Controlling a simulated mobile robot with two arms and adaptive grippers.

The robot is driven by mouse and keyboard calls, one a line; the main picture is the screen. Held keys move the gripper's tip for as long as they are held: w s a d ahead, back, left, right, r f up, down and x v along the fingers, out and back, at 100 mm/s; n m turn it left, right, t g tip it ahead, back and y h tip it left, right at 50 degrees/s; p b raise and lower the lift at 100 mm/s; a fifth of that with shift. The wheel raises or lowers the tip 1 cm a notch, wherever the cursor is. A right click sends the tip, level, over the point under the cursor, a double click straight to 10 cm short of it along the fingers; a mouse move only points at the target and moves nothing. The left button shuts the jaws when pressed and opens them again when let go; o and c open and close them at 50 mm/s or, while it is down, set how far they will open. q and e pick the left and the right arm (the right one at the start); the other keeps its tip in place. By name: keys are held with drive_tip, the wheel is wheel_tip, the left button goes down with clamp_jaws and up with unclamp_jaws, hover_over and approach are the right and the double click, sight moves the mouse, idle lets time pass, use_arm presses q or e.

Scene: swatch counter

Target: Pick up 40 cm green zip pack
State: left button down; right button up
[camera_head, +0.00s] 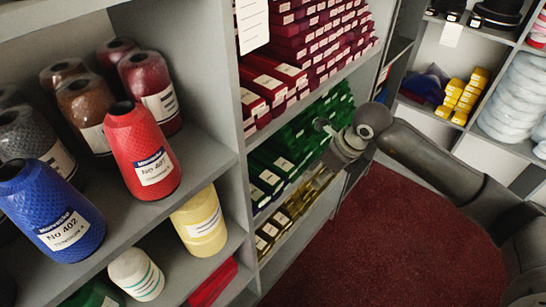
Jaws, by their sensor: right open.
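Green zip packs (283,163) with small white labels lie stacked on the middle shelf of the rack, below the dark red packs. The label print is too small to read, so I cannot tell which are 40 cm. My right gripper (325,138) is at the right end of the green stack, at the shelf front. It is open, and no pack shows held in it. It hides part of the stack's right end; I cannot tell whether it touches a pack. My left gripper is not in view.
Dark red packs (318,40) fill the shelf above, and yellowish packs (284,219) lie below. A grey upright divides these from thread cones, including a red cone (140,150) and a blue cone (48,212). Dark red carpet (400,245) is clear in front.

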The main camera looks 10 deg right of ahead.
sight(292, 169)
drive_tip(key=w+a, duration=0.2)
drive_tip(key=w+a+p, duration=0.1)
drive_tip(key=w+a, duration=0.1)
drive_tip(key=w, duration=0.1)
drive_tip(key=shift+f, duration=0.1)
drive_tip(key=p+x, duration=0.1)
drive_tip(key=x, duration=0.3)
drive_tip(key=shift+w+f, duration=0.1)
drive_tip(key=shift+f, duration=0.3)
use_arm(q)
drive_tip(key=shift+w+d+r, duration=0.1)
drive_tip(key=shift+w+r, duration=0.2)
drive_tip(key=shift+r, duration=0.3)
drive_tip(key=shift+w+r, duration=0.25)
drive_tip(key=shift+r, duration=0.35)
use_arm(e)
drive_tip(key=shift+c, duration=0.2)
drive_tip(key=c, duration=0.6)
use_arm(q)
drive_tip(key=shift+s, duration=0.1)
use_arm(e)
drive_tip(key=shift+c, duration=0.2)
drive_tip(key=shift+r, duration=0.1)
